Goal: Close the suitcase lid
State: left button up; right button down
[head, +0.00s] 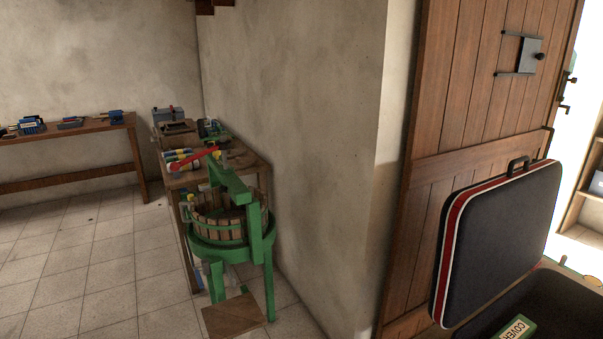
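The suitcase stands at the lower right of the head view, partly cut off by the frame's bottom edge. Its dark lid (497,240) is raised nearly upright, with red and white trim along its edge and a black handle (518,166) at the top. The dark open base (545,305) lies below the lid. A green and cream label reading "COVE..." (514,330) shows in the base at the bottom edge. Neither of my grippers is in view.
A wooden door (480,90) stands behind the lid. A green fruit press (232,228) stands by the wall at centre left, next to a wooden bench (245,160) with tools. Another workbench (80,132) is at far left. The tiled floor (90,270) at left is clear.

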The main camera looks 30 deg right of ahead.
aim_at(492, 231)
jog(key=i+z, duration=0.35)
jog(key=z, duration=0.15)
jog(key=i+j+z, duration=0.25)
jog(key=z, duration=0.25)
jog(key=i+j+z, duration=0.7)
jog(key=z, duration=0.25)
